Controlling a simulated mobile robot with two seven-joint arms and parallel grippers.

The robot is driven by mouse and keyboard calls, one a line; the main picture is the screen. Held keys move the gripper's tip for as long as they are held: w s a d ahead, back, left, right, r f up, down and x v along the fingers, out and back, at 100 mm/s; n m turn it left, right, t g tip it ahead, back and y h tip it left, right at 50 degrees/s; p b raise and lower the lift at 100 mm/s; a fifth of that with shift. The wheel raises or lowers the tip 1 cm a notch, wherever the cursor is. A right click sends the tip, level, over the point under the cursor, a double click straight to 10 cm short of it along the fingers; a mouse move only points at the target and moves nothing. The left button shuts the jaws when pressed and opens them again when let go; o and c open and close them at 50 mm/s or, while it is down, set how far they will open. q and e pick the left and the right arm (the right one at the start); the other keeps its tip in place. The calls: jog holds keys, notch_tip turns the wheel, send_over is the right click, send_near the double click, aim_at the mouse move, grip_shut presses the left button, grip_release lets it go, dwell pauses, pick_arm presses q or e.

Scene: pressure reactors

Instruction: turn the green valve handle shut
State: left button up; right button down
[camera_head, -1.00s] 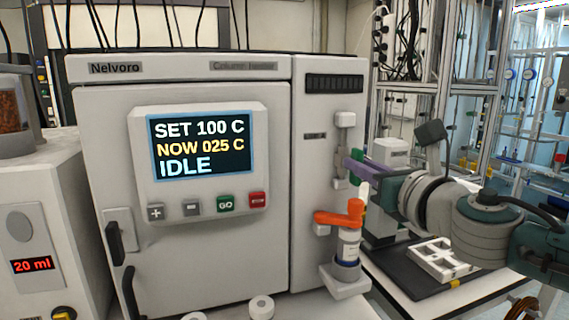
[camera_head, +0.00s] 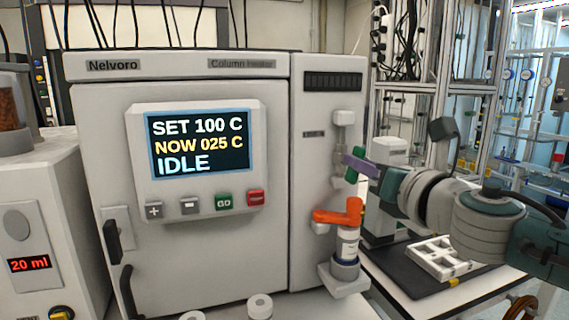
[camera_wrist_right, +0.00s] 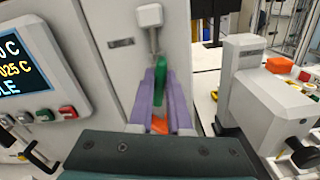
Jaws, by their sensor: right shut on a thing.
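The green valve handle (camera_head: 352,174) is on the right side panel of the column heater, below a pale valve fitting (camera_head: 344,118). It also shows in the right wrist view (camera_wrist_right: 160,76), between the two purple fingers. My right gripper (camera_head: 358,164) reaches in from the right and is shut on the green handle. The fingers hide part of the handle in the head view. In the right wrist view the gripper (camera_wrist_right: 161,97) has one finger on each side of it. My left gripper is in neither current view.
An orange handle (camera_head: 338,215) sits just below, above a white-labelled vial (camera_head: 347,243) in a holder. The heater (camera_head: 200,260) fills the left and middle. A black mat with a white rack (camera_head: 440,257) lies at the right, under my right arm.

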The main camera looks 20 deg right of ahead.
jog(key=shift+d+f+m, duration=0.1)
jog(key=shift+m, duration=2.4)
jog(key=shift+d+f+m, duration=0.1)
jog(key=shift+f+m, duration=0.05)
jog(key=shift+m, duration=2.35)
jog(key=shift+d+f+m, duration=0.1)
jog(key=shift+m, duration=2.4)
jog(key=c, duration=0.9)
grip_release()
jog(key=shift+o, duration=0.2)
jog(key=shift+s, duration=0.1)
